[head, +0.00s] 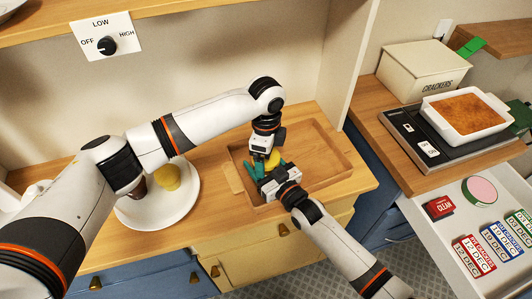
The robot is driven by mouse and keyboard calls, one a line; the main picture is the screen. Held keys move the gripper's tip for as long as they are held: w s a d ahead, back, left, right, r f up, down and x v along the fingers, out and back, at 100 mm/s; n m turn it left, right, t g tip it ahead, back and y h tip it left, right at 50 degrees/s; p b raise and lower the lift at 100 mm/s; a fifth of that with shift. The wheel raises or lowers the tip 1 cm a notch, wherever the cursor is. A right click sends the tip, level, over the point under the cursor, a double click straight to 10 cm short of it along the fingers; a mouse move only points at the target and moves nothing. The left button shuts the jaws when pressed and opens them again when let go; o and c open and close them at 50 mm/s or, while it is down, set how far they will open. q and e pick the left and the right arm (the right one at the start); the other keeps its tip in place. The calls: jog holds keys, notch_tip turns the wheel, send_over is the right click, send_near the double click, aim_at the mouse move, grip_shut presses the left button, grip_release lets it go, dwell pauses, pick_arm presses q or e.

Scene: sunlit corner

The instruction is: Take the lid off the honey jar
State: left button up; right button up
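A small yellow item (273,160), perhaps part of the honey jar, shows between my two grippers over the wooden tray. The grippers hide most of it, so I cannot make out a jar or a lid clearly. My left gripper (267,150) points down at it from above. My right gripper (264,171) reaches in from the lower right, close beside it. Teal fingers show around this spot, but they overlap. I cannot tell whether either gripper is shut on the item.
The recessed wooden tray (330,158) lies on the counter. A white plate (185,207) at left holds a yellow item (167,178) and a dark one. At right are a crackers box (415,68), a baking dish (467,112) on a scale, and an open drawer (425,230). A shelf upright (348,65) stands behind.

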jog(key=shift+f, duration=0.1)
pick_arm(q)
jog(key=shift+r, duration=2.3)
jog(key=shift+c, duration=0.4)
jog(key=r+m, duration=0.2)
jog(key=m, duration=0.1)
jog(key=shift+w+m, duration=0.1)
jog(key=shift+m, duration=0.2)
jog(key=r+m, duration=0.1)
jog(key=m, duration=0.1)
jog(key=shift+m, duration=0.4)
jog(key=shift+f, duration=3.85)
jog(key=c, duration=1)
jog(key=n, duration=0.6)
